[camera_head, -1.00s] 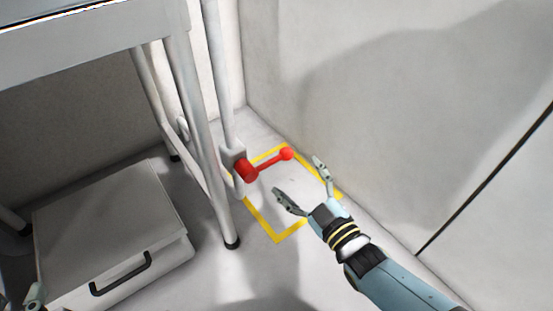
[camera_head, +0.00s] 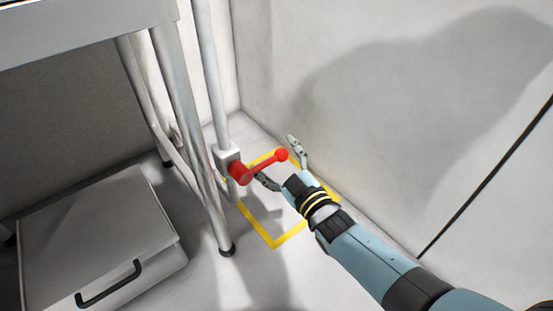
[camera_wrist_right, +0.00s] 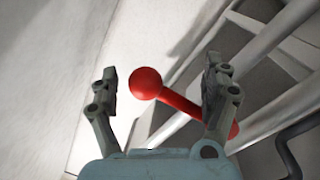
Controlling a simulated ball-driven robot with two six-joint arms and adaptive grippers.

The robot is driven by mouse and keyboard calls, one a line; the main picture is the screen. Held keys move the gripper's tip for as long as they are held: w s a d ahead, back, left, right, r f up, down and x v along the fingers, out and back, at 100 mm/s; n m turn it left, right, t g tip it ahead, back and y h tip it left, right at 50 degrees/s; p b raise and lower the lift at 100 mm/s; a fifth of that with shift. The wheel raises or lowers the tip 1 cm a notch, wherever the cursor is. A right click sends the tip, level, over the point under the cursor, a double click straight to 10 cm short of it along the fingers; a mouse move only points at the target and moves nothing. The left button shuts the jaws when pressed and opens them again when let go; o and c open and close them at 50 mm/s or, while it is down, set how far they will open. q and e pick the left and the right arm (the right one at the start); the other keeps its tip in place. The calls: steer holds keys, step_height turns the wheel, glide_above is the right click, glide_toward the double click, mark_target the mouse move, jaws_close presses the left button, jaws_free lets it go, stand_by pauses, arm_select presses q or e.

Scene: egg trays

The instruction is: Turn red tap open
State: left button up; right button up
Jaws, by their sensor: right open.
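The red tap (camera_head: 240,173) is mounted on a grey fitting on a vertical pipe. Its red lever ends in a round ball (camera_head: 282,154) pointing right and slightly up in the head view. My right gripper (camera_head: 281,164) is open at the lever, one finger near the ball's right side and the other below the lever. In the right wrist view the red ball (camera_wrist_right: 146,83) and part of the lever show between the open fingers (camera_wrist_right: 160,88), with the right finger overlapping the lever. I cannot tell whether they touch. My left gripper is not in view.
A metal table leg (camera_head: 196,150) stands left of the pipe (camera_head: 214,80). A grey case with a black handle (camera_head: 110,283) lies on the floor at lower left. A yellow floor outline (camera_head: 258,227) surrounds the area under the tap. A pale wall is close on the right.

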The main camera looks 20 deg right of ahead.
jaws_close()
stand_by(0.6)
